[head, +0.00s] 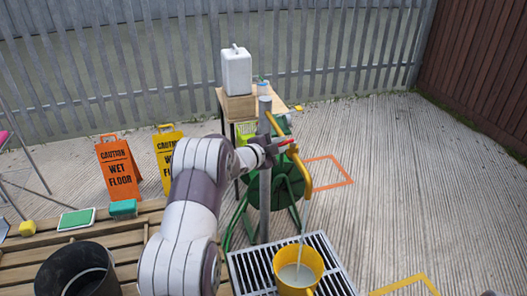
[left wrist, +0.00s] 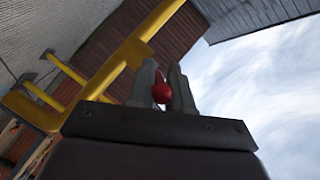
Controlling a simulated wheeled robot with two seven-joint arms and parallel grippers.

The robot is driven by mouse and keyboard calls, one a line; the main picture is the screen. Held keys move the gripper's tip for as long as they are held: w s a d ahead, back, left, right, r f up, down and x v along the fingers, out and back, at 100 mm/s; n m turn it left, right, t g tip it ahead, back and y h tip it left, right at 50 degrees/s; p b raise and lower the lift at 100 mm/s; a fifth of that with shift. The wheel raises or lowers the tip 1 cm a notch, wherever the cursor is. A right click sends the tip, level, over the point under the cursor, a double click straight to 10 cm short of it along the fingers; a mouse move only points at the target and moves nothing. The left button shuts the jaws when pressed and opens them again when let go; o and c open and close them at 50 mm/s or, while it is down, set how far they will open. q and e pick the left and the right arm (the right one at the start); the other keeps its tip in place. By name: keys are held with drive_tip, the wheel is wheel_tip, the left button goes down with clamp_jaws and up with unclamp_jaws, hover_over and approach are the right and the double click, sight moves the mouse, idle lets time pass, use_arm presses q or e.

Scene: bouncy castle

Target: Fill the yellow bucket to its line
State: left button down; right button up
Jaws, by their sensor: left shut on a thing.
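The yellow bucket (head: 312,279) stands upright on a metal drain grate (head: 247,275), under the yellow curved spout (head: 304,177) of a standpipe (head: 265,200). A thin pale stream runs from the spout into the bucket, and pale water (head: 296,273) shows inside. I cannot make out the fill line. My left gripper (head: 277,147) is at the top of the standpipe, shut on the red tap handle (head: 287,142). In the left wrist view the red handle (left wrist: 161,91) sits between the fingers, with yellow pipe beside it. My right gripper is not in view.
A black bucket (head: 52,271), a green-topped tray (head: 76,219) and sponges are on the slatted bench (head: 22,262) at left. Two wet-floor signs (head: 119,170) stand behind. A green hose reel (head: 288,182) and a table with a white jug (head: 237,72) are behind the standpipe. Right-hand ground is open.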

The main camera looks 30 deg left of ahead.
use_arm(q)
drive_tip(key=shift+f, duration=0.1)
drive_tip(key=c, duration=1.2)
unclamp_jaws()
drive_tip(key=shift+o, duration=0.2)
drive_tip(key=b+v, duration=0.2)
drive_tip(key=v, duration=1)
drive_tip(key=shift+s, duration=0.4)
